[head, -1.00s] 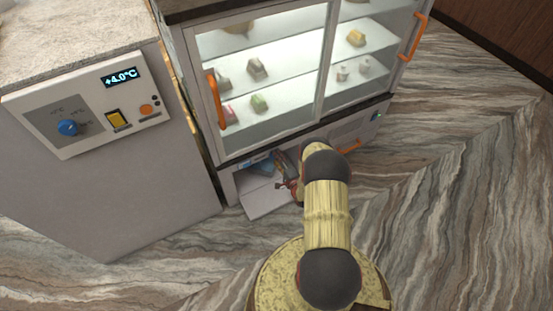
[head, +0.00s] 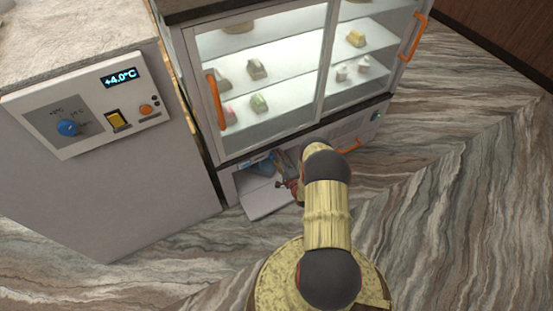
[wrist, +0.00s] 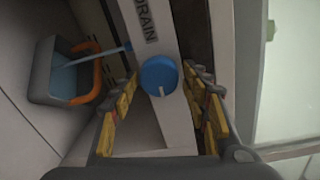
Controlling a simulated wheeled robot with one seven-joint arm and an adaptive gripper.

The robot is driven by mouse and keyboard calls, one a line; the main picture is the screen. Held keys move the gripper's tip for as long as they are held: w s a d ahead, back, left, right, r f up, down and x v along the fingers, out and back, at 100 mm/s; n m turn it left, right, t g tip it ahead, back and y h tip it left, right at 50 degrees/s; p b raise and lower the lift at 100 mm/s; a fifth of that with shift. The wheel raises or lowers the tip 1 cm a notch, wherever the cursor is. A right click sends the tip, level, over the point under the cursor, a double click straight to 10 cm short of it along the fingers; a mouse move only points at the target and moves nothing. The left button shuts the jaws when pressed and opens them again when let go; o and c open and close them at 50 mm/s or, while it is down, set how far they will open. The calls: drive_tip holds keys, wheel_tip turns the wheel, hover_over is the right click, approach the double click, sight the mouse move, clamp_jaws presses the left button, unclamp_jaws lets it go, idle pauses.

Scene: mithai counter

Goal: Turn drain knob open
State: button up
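The drain knob (wrist: 159,76) is a round blue knob with a pale pointer line, set on a light panel just below the dark DRAIN lettering (wrist: 146,22) in the wrist view. My gripper (wrist: 162,84) is open, with its yellow-padded fingers on either side of the knob. The right finger looks close to the knob's edge; I cannot tell whether it touches. In the head view my gripper (head: 288,184) is small at the low opening under the display case, and the knob is not discernible there.
A grey-blue container with an orange rim (wrist: 75,85) lies left of the knob. An open white flap (head: 268,200) hangs below the display case (head: 265,90). A control panel with another blue knob (head: 68,128) stands at left. Marble floor is clear at right.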

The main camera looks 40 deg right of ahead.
drive_tip(key=shift+o, duration=0.8)
drive_tip(key=shift+a, duration=0.1)
drive_tip(key=v, duration=1.2)
